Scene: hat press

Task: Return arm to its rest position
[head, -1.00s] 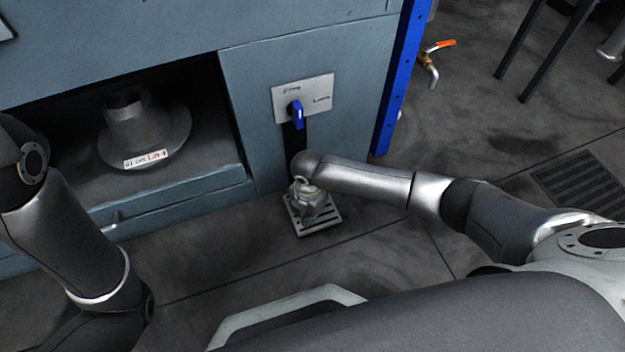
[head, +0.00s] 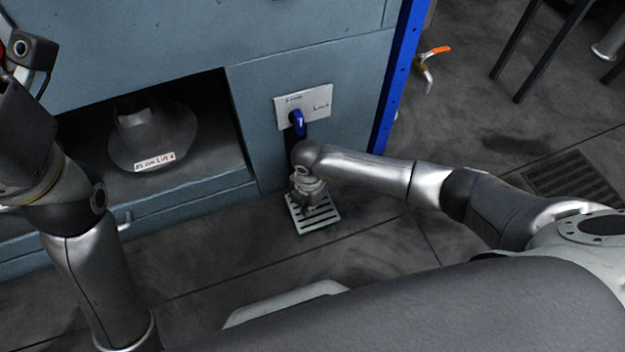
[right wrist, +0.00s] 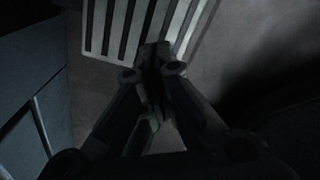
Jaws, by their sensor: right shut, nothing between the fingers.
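My right arm reaches in from the right in the head view. Its gripper (head: 312,197) points down in front of the press, just above a pale slotted plate (head: 325,225) at floor level. In the right wrist view, the right gripper (right wrist: 155,52) is shut with nothing between its fingertips, and the slotted plate (right wrist: 115,30) lies beyond them. I cannot tell whether the fingertips touch it. My left arm rises along the left edge of the head view, with its wrist at the upper left. Its fingers are out of the picture.
The blue-grey press (head: 160,40) has an open bay with a grey hat-shaped piece (head: 150,135) bearing a label. A blue lever (head: 297,122) sits on a pale panel (head: 318,103) right of the bay. An orange-handled tap (head: 432,55) stands behind.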

